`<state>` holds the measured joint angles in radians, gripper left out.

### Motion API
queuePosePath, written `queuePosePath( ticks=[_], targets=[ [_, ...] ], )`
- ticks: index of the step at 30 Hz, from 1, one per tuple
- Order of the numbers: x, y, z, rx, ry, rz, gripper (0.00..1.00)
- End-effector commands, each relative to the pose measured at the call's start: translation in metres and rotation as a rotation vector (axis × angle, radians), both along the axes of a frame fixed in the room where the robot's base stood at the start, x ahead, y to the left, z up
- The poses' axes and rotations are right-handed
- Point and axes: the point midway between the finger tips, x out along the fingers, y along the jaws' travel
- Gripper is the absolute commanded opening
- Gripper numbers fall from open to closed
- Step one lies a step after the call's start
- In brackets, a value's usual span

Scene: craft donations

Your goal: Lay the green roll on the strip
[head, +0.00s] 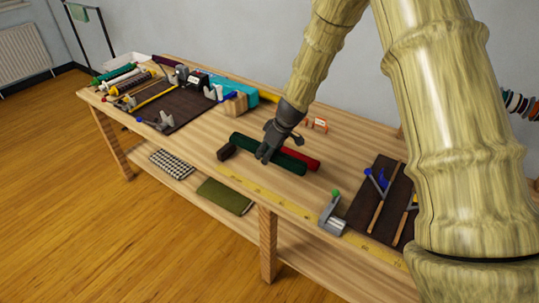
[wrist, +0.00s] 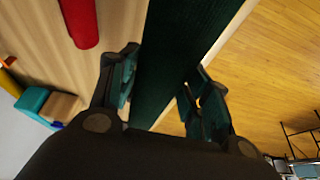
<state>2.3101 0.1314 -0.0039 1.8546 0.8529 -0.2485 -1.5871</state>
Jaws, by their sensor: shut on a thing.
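The dark green roll (head: 292,164) is in the jaws of my gripper (head: 268,152), above or on the front middle of the table; I cannot tell if it touches the wood. In the wrist view the roll (wrist: 175,60) runs between the two fingers of my gripper (wrist: 160,95), which are shut on it. A yellow strip with ruler-like marks (head: 262,191) runs along the table's front edge, in front of the roll. I cannot tell for sure that it is the task's strip.
A red roll (head: 312,162) lies just behind the green one; a small dark block (head: 226,152) is at its left end. A grey clamp with a green knob (head: 331,214) stands front right. Dark mats with tools lie left (head: 192,105) and right (head: 361,207).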

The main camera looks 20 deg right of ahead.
Motion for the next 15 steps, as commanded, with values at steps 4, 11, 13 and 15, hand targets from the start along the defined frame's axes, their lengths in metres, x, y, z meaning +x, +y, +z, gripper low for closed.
queuePosePath(
  ticks=[4, 11, 13, 15],
  targets=[
    [0.0, -0.001, -0.006, 0.001, 0.001, 0.002, 0.19],
    [0.0, -0.001, -0.022, 0.0, 0.0, -0.001, 0.19],
    [0.0, -0.001, -0.027, -0.001, 0.001, 0.0, 0.19],
    [0.0, -0.001, -0.031, 0.0, 0.001, -0.002, 0.19]
  ],
)
